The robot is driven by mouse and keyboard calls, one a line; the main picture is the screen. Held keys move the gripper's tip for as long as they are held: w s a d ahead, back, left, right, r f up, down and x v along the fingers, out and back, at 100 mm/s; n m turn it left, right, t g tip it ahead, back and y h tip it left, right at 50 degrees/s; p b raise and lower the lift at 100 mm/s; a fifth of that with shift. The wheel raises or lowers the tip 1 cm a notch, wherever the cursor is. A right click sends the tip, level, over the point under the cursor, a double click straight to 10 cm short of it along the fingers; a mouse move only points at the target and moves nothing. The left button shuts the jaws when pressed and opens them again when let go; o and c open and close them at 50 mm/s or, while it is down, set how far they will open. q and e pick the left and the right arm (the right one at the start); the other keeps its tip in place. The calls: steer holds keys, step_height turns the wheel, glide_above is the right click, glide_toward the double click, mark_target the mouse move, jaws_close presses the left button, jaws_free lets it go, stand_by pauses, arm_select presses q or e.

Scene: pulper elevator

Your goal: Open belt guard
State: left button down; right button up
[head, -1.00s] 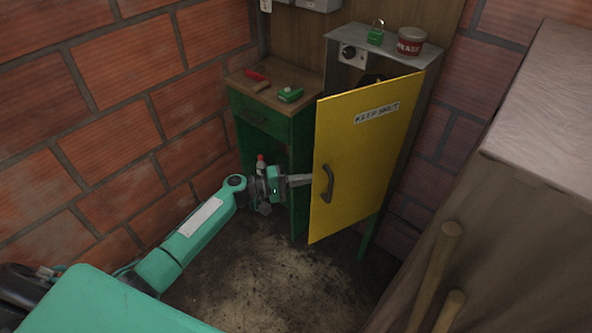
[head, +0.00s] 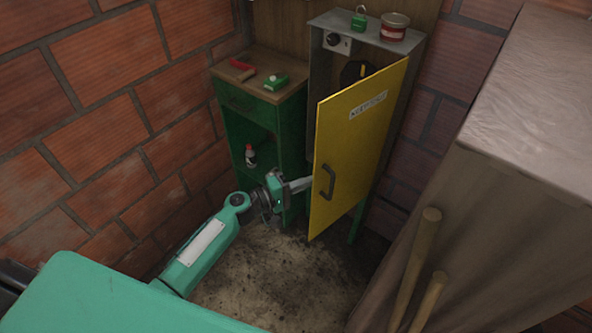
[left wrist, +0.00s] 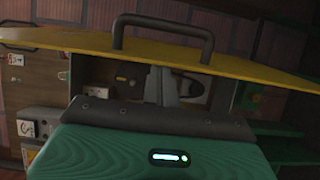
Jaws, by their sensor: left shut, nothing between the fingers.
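The belt guard is a yellow door (head: 350,150) with a "KEEP SHUT" label and a dark handle (head: 327,183). It stands partly open on a grey cabinet (head: 322,85), with a dark round part (head: 352,74) showing inside. My left gripper (head: 307,181) is shut and empty at the door's free left edge, beside the handle. In the left wrist view, the fingers (left wrist: 158,85) reach past the edge of the yellow door (left wrist: 70,40), below the handle (left wrist: 160,22). Whether they touch the door is unclear. My right gripper is out of view.
A green cupboard (head: 262,108) stands left of the cabinet, with a red-handled tool (head: 243,70) and a green box (head: 275,82) on top. A padlock (head: 359,18) and red tin (head: 393,26) sit on the cabinet. A large covered block (head: 500,140) fills the right.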

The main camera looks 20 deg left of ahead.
arm_select(q)
steer(key=s+d+n+t+y, duration=0.1)
steer(key=s+d, duration=0.2)
steer(key=d, duration=0.4)
steer(key=s+d+n+t+y, duration=0.1)
steer(key=s+d+y, duration=0.1)
steer(key=d, duration=0.6)
steer(key=shift+s, duration=0.5)
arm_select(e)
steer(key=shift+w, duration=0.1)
